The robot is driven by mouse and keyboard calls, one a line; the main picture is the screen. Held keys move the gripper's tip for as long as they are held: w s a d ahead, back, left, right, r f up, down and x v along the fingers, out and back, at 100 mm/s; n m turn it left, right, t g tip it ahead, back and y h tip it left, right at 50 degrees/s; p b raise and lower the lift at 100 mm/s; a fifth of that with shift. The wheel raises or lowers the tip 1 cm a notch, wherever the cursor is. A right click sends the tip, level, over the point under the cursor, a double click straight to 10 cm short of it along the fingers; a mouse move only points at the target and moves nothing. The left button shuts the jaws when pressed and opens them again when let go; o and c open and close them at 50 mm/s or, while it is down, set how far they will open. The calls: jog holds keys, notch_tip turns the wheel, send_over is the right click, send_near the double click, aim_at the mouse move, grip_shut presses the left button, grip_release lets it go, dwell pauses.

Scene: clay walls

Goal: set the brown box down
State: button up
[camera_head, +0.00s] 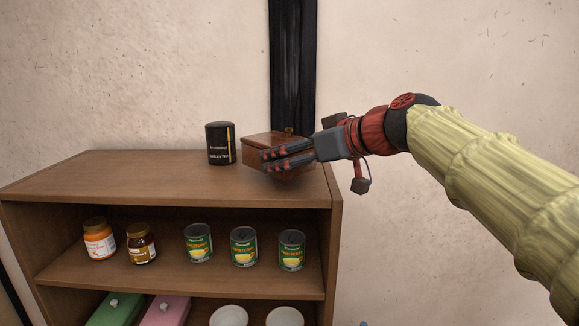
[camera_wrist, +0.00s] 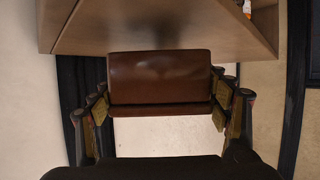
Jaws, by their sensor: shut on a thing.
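The brown box (camera_head: 262,145) is at the right end of the top of the wooden shelf unit (camera_head: 120,181). My gripper (camera_head: 272,160) reaches in from the right and is shut on the box. In the wrist view the brown box (camera_wrist: 160,80) sits between the two fingers of my gripper (camera_wrist: 165,112). The box looks level. Whether its underside touches the shelf top is hidden by my fingers in the head view, so I cannot tell.
A black canister (camera_head: 221,144) stands on the shelf top just left of the box. The shelf top farther left is clear. Jars (camera_head: 99,240) and cans (camera_head: 244,246) stand on the shelf below. A dark post (camera_head: 293,65) runs up the wall behind.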

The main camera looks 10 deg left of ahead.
jog(key=shift+w+a+f, duration=0.1)
jog(key=shift+w+f, duration=0.1)
jog(key=shift+f, duration=1.05)
jog(key=shift+s+f, duration=0.15)
jog(key=shift+s, duration=0.05)
jog(key=shift+w+f, duration=0.1)
jog(key=shift+f, duration=0.15)
jog(key=o, duration=1.4)
jog(key=shift+r, duration=0.15)
